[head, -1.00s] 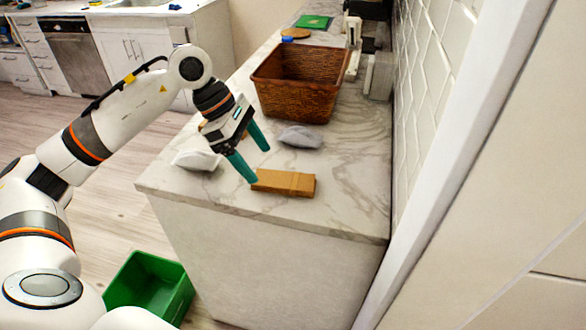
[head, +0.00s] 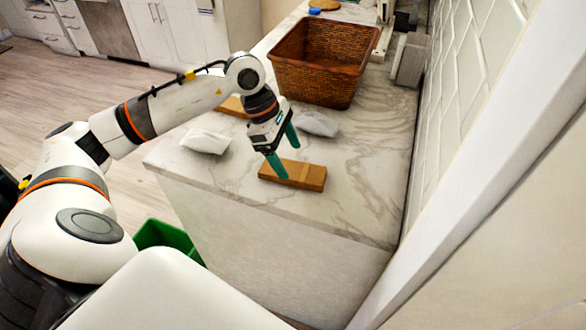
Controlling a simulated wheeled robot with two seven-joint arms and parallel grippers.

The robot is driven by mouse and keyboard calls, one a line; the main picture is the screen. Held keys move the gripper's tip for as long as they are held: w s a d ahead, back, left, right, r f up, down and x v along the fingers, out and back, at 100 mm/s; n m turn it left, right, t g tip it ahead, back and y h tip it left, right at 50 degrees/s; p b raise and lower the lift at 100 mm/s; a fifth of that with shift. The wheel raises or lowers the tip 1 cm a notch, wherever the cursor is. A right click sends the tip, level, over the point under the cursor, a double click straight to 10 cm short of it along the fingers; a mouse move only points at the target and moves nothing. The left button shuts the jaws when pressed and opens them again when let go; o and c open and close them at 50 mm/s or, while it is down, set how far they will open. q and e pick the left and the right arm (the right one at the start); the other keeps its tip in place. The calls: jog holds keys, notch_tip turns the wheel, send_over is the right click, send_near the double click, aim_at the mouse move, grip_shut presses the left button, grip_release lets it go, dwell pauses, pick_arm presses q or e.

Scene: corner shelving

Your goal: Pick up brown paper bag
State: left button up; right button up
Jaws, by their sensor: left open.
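A brown, box-like paper package (head: 306,177) lies flat near the front edge of the marble counter. I cannot tell for sure if it is the brown paper bag. A second brown package (head: 232,106) lies farther back, partly hidden behind my left arm. My left gripper (head: 290,159) is open and empty, with its teal fingers pointing down. Its nearer fingertip overlaps the front package's left part in the picture; I cannot tell if they touch. The other finger is behind the package. My right gripper is not in view.
A white packet (head: 205,142) and a grey packet (head: 319,125) lie either side of the gripper. A brown wicker basket (head: 316,88) stands behind. A tiled wall (head: 462,85) bounds the right. A green bin (head: 168,239) is on the floor. The counter's front right is clear.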

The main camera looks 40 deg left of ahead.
aim_at(295, 169)
pick_arm(q)
jog(key=shift+p+x, duration=0.3)
jog(key=shift+x, duration=1.5)
jog(key=shift+s, duration=0.1)
jog(key=c, duration=1.1)
